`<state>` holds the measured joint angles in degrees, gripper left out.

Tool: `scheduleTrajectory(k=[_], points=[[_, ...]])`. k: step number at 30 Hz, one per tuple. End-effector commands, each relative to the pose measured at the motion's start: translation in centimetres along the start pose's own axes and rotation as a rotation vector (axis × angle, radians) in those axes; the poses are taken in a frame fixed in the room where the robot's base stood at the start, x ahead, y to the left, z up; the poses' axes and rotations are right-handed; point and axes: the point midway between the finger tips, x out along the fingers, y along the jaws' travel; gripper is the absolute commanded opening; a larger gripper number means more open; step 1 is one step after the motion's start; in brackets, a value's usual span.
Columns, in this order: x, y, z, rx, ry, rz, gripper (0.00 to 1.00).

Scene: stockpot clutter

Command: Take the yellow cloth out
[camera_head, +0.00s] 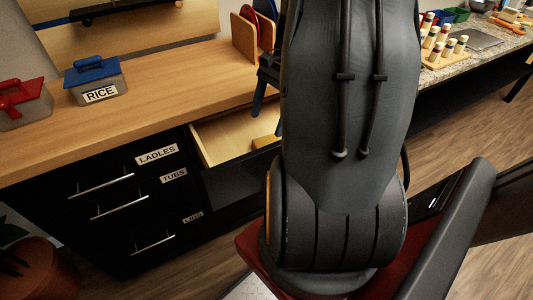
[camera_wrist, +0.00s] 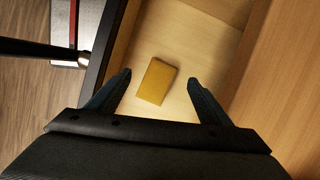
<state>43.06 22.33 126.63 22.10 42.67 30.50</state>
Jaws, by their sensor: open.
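The yellow cloth (camera_wrist: 156,82) is a folded, flat rectangle lying on the bare floor of an open drawer (camera_wrist: 198,45) in the wrist view. My gripper (camera_wrist: 161,84) is open, with one finger on each side of the cloth in that view and nothing held. I cannot tell how high the fingers are above it. In the head view the open drawer (camera_head: 203,148) sticks out under the wooden counter, and a small yellow part of the cloth (camera_head: 266,141) shows. My arm hides the rest of the drawer. A blue finger of my gripper (camera_head: 262,98) shows above the drawer.
The counter (camera_head: 165,85) overhangs the drawer's back. On it stand a blue-lidded RICE box (camera_head: 96,82), a red-lidded box (camera_head: 22,103) and a wooden rack with plates (camera_head: 255,32). Shut drawers labelled LADLES (camera_head: 157,155), TUBS and LIDS lie to the left.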

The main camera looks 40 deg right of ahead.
Motion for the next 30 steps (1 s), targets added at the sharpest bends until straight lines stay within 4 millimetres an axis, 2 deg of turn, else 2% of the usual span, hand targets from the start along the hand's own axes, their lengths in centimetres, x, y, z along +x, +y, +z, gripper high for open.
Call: scheduleTrajectory(k=[1,3,8,19,27,30], points=[[0.9,0.2,-1.9,0.083,-0.022,-0.014,0.73],[1.3,0.5,-3.4,0.173,-0.047,-0.031,0.73],[1.7,0.9,-5.2,0.280,-0.081,-0.049,0.73],[5.1,0.8,-4.8,0.291,-0.087,-0.048,0.73],[8.7,0.4,-4.4,0.290,-0.085,-0.049,0.73],[9.2,0.4,-4.4,0.289,-0.084,-0.050,0.73]])
